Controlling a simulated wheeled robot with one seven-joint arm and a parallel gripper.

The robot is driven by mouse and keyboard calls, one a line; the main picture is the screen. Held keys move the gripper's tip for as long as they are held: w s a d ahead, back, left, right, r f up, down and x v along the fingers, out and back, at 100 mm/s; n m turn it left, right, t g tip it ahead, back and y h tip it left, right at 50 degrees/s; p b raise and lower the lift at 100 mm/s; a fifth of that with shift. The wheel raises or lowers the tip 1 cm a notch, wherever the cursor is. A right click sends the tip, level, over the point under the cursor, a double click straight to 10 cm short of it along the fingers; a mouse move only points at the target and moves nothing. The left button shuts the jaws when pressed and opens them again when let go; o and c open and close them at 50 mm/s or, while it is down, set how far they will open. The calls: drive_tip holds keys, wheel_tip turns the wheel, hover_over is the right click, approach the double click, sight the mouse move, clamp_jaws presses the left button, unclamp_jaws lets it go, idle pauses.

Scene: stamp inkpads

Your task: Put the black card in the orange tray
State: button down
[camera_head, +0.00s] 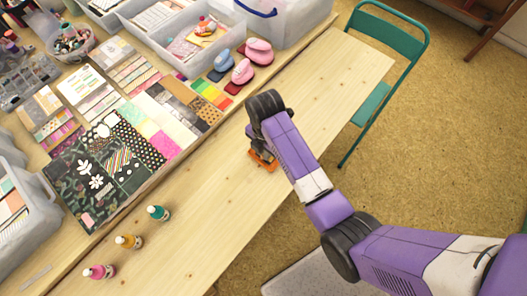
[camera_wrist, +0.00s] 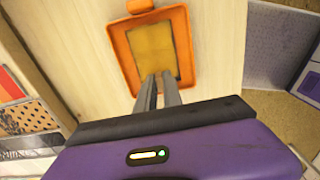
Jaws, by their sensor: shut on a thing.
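The orange tray (camera_wrist: 123,62) lies on the pale wooden table below my gripper (camera_wrist: 158,80) in the wrist view. It has a raised orange rim, a tab at its far edge and a flat yellow-brown floor. In the head view only a small part of the orange tray (camera_head: 264,164) shows beside my arm's end. My fingers are nearly together and their tips overlap the near part of the tray's floor in the picture. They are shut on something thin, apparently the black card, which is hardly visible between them. I cannot tell whether it touches the tray.
Small bottles (camera_head: 128,242) stand on the table at lower left. Patterned sheets (camera_head: 115,150) and stamps (camera_head: 258,52) lie left of and beyond my gripper. Grey bins (camera_head: 180,60) stand at the back. The table's right part is clear, with a green chair (camera_head: 405,32) beyond.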

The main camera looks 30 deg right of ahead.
drive_tip(key=shift+f, duration=0.15)
drive_tip(key=c, duration=1.5)
unclamp_jaws()
wheel_tip(320, 180, up, 12)
drive_tip(key=p, duration=0.1)
drive_tip(key=shift+r+p, duration=0.2)
drive_tip(key=shift+p, duration=0.1)
